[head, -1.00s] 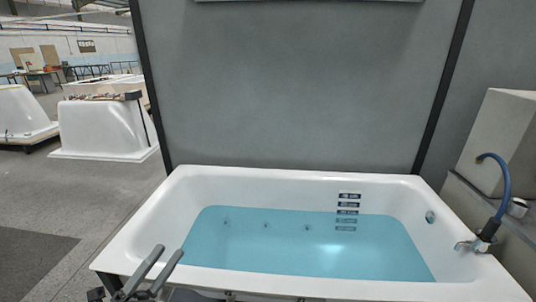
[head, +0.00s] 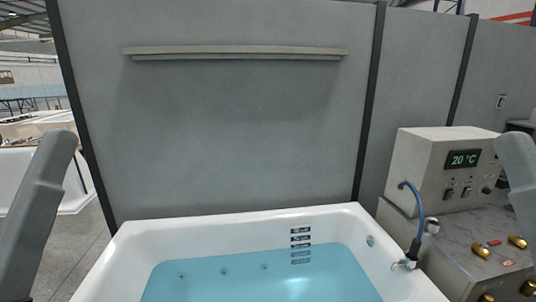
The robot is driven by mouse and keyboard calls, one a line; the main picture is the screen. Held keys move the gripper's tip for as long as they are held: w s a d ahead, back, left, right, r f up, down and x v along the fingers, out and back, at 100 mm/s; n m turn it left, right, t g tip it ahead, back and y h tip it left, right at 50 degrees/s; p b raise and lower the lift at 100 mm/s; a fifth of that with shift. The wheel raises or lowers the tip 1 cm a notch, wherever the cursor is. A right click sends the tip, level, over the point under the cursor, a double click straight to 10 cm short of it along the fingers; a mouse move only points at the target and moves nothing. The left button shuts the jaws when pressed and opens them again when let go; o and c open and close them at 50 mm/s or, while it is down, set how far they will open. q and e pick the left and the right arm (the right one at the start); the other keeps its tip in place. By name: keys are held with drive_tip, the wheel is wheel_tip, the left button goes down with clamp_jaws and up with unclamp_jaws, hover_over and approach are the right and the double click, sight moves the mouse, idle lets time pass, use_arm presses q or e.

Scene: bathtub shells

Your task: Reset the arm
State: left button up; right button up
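Parts of my arms show at both edges of the head view: a grey link of my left arm at the left edge and a grey link of my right arm at the right edge. Both stand raised in front of the scene. Neither gripper's fingers show in this view. The white bathtub (head: 230,222) lies below and between them, with blue water (head: 250,278) in it. Its near end is cut off by the bottom of the picture.
A grey wall panel (head: 230,130) with a narrow shelf (head: 235,53) stands behind the tub. At the right, a control box (head: 420,165) reading 20 °C sits on a counter (head: 455,238). A blue hose (head: 418,212) hangs by the tub's rim. White tub shells (head: 15,165) stand far left.

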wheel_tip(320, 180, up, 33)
drive_tip(key=p, duration=3.1)
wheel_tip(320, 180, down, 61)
drive_tip(key=b, duration=6.1)
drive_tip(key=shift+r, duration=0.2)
